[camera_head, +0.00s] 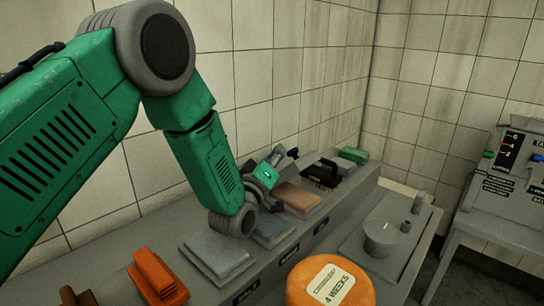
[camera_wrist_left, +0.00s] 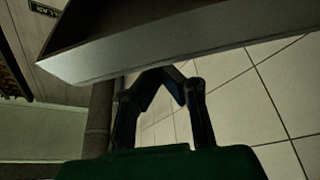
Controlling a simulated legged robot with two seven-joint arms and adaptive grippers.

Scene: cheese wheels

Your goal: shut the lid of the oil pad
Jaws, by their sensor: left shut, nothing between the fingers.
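My left arm reaches over the row of pads in the head view. My right gripper is not in view.
A grey pad (camera_head: 218,250) and a blue-grey pad (camera_head: 272,232) lie nearer on the ledge, with an orange block (camera_head: 157,276). A green block (camera_head: 353,155) is at the far end. An orange wheel labelled 4 WEEKS (camera_head: 330,284) stands in front. A control panel (camera_head: 514,165) is at right.

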